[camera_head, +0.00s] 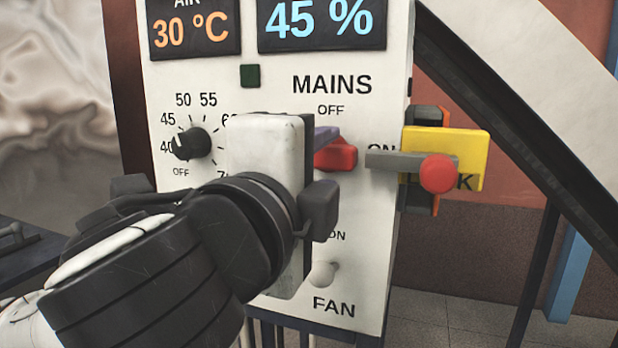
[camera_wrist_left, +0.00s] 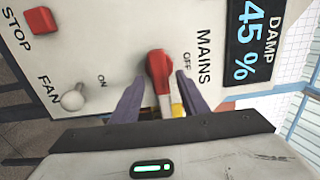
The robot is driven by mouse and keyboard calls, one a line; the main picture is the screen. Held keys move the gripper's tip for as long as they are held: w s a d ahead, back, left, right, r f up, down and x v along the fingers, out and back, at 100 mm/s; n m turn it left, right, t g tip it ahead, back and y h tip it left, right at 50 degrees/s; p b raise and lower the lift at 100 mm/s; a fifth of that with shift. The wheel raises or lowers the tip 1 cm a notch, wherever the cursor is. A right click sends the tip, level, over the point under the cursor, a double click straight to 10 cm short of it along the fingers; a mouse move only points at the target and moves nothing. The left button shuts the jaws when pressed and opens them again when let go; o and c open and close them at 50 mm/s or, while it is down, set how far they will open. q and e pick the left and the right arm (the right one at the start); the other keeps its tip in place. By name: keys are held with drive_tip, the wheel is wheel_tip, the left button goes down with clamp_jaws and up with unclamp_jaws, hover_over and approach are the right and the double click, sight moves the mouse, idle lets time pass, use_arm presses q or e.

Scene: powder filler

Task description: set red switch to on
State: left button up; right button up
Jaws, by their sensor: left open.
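The red switch (camera_head: 337,155) sits on the white panel under MAINS, below the OFF label and left of the ON label. It also shows in the left wrist view (camera_wrist_left: 159,66). My left gripper (camera_head: 322,152) is at it, open, with its purple fingers on either side of the red handle in the left wrist view (camera_wrist_left: 160,84). I cannot tell if either finger touches it. My gripper hides part of the switch in the head view, so its exact setting is unclear. My right gripper is not in view.
A yellow plate (camera_head: 462,150) with a grey bar and red knob (camera_head: 437,174) sticks out at the panel's right edge. The FAN toggle (camera_head: 321,274) is below. A black dial (camera_head: 191,144) is left of my gripper. A red STOP button (camera_wrist_left: 40,20) shows in the wrist view.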

use_arm(q)
drive_tip(key=b+v, duration=0.1)
drive_tip(key=v, duration=0.7)
drive_tip(key=shift+s+b, duration=0.3)
drive_tip(key=shift+s, duration=0.1)
drive_tip(key=shift+a, duration=0.1)
